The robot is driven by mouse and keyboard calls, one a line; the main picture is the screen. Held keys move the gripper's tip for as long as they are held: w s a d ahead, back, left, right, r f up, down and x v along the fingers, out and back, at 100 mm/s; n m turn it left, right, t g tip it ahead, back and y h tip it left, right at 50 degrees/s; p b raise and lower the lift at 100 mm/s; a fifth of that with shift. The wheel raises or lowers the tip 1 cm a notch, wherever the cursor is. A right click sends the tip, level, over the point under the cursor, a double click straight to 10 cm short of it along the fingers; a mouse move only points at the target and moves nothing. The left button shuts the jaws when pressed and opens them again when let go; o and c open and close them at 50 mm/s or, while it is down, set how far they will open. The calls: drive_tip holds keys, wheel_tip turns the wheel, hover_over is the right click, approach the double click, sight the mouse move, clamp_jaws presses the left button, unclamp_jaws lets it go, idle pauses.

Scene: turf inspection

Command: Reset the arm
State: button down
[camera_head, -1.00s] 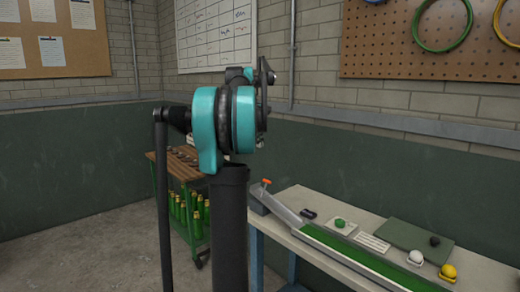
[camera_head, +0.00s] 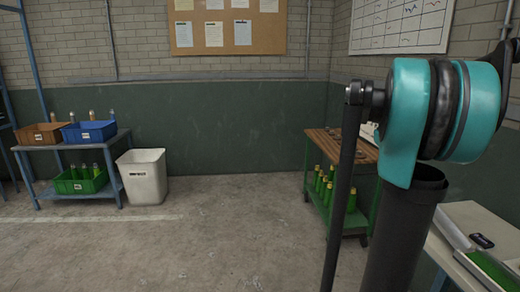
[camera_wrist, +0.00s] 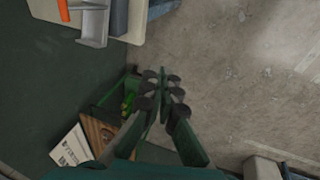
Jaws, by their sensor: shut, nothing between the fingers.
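My arm (camera_head: 410,120), teal and black, stands folded at the right of the head view, and its upper end is cut off by the right edge. My gripper (camera_wrist: 162,80) shows in the wrist view with its dark fingers together and nothing between them. It hangs in the air over the concrete floor and the green cart. My gripper is not visible in the head view.
A green cart (camera_head: 314,140) with bottles stands behind my arm. The workbench (camera_head: 452,262) is at the lower right. A white bin (camera_head: 143,178) and a blue table (camera_head: 58,191) with crates stand left. The middle floor (camera_head: 230,220) is clear.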

drive_tip(key=s+a+f+y, duration=0.1)
drive_tip(key=s+a+f, duration=0.2)
drive_tip(key=a+f, duration=0.25)
drive_tip(key=s+a+f+t, duration=0.1)
drive_tip(key=s+a+f, duration=0.25)
drive_tip(key=a, duration=0.25)
drive_tip(key=s+a+f+y, duration=0.1)
drive_tip(key=s+a+f, duration=0.1)
drive_tip(key=a+f, duration=0.4)
drive_tip(key=s+a+f+t+y, duration=0.1)
drive_tip(key=s+a+f, duration=0.9)
drive_tip(key=s, duration=0.3)
drive_tip(key=shift+f+m, duration=0.3)
drive_tip(key=shift+f, duration=0.15)
drive_tip(key=shift+d, duration=0.15)
